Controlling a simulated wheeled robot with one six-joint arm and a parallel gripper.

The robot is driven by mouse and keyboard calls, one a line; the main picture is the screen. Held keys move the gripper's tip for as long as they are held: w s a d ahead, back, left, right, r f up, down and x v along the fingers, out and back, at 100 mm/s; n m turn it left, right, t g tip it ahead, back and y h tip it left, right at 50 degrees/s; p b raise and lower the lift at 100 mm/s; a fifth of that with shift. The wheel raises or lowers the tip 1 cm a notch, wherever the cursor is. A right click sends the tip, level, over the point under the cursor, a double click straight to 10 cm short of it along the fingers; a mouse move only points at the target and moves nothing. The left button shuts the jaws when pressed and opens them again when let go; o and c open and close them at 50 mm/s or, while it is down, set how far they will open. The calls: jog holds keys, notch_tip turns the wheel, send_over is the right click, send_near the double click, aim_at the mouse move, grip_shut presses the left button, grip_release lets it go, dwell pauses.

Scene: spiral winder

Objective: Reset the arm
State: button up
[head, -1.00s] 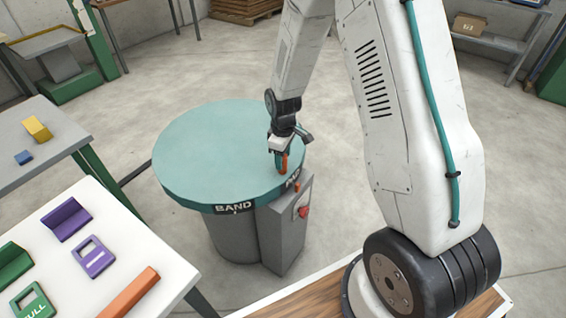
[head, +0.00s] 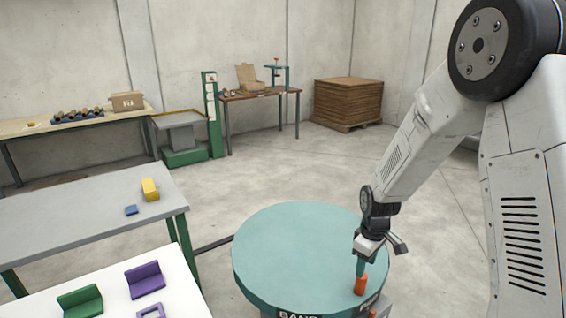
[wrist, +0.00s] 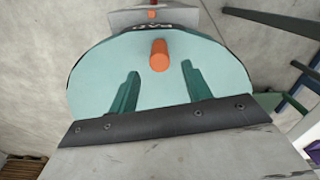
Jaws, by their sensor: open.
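My gripper (head: 361,270) is over the right front part of the round teal turntable (head: 285,250) of the winder. In the wrist view its two green fingers (wrist: 160,85) stand wide apart with nothing between them. An orange peg (wrist: 159,55) stands on the turntable (wrist: 215,75), just beyond the fingertips in the wrist view. The peg also shows in the head view (head: 360,285), close below the gripper. I cannot tell whether a finger touches it. My arm reaches in from the right.
A white table (head: 180,290) with green and purple holders is at the lower left. A grey table (head: 80,215) behind it bears a yellow block (head: 150,189) and a blue block (head: 131,210). Cardboard sheets (head: 347,103) are stacked at the back. The floor behind the turntable is clear.

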jog(key=s+r+m, duration=0.2)
jog(key=s+r, duration=0.3)
jog(key=r, duration=0.6)
jog(key=s+r+m, duration=0.2)
jog(key=s+r, duration=0.3)
jog(key=s, duration=0.3)
jog(key=s+a+r+m, duration=0.1)
jog(key=s+r+m, duration=0.1)
jog(key=s+r, duration=0.3)
jog(key=s+a+r+m+t, duration=0.1)
jog(key=s+r, duration=0.4)
jog(key=s, duration=0.6)
jog(key=shift+s+r+m, duration=0.25)
jog(key=shift+m, duration=0.25)
jog(key=shift+a, duration=0.1)
